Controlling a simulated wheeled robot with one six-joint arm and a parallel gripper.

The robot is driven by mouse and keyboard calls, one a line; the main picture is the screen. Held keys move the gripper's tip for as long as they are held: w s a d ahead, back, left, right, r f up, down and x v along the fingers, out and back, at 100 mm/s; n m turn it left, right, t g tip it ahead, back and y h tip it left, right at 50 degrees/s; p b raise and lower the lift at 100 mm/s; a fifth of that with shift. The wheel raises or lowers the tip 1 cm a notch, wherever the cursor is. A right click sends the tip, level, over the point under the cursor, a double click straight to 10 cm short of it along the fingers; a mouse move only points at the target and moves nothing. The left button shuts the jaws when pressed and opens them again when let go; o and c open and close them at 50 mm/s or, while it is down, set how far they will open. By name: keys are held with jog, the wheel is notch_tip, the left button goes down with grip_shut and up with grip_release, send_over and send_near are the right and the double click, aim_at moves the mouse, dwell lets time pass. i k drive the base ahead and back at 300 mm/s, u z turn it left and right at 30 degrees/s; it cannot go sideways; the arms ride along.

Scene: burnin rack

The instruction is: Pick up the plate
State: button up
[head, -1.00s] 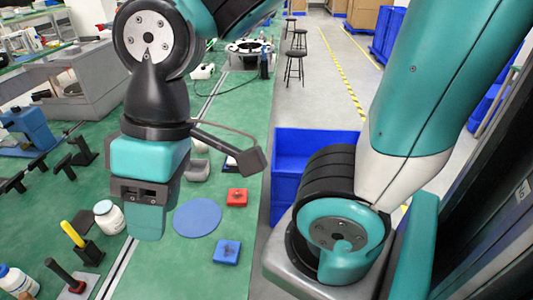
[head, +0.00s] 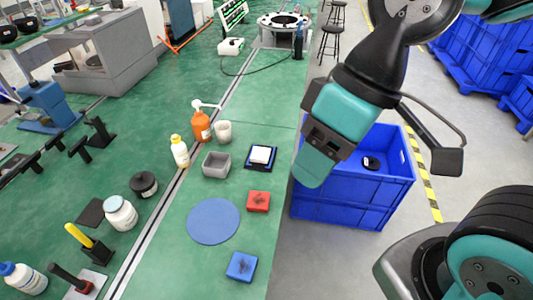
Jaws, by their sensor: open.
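The plate is a flat, round blue disc (head: 213,220) lying on the green bench top in the head view. Nothing covers it. My gripper (head: 312,168) is open, with nothing seen in it. It hangs up and to the right of the plate in the picture, apart from it, near the bench's right edge and in front of the blue crate. The gap between its fingers is not clearly visible from this angle.
A red block (head: 258,201) and a blue block (head: 241,266) lie right of the plate. A grey open box (head: 216,166), a white cup (head: 223,132), an orange bottle (head: 201,127) and a dark tray (head: 250,163) stand behind it. A blue crate (head: 335,208) stands beside the bench.

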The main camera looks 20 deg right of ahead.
aim_at(259, 154)
jog(key=k, duration=0.5)
jog(key=z, duration=1.25)
jog(key=i, duration=2.15)
jog(key=u, duration=2.65)
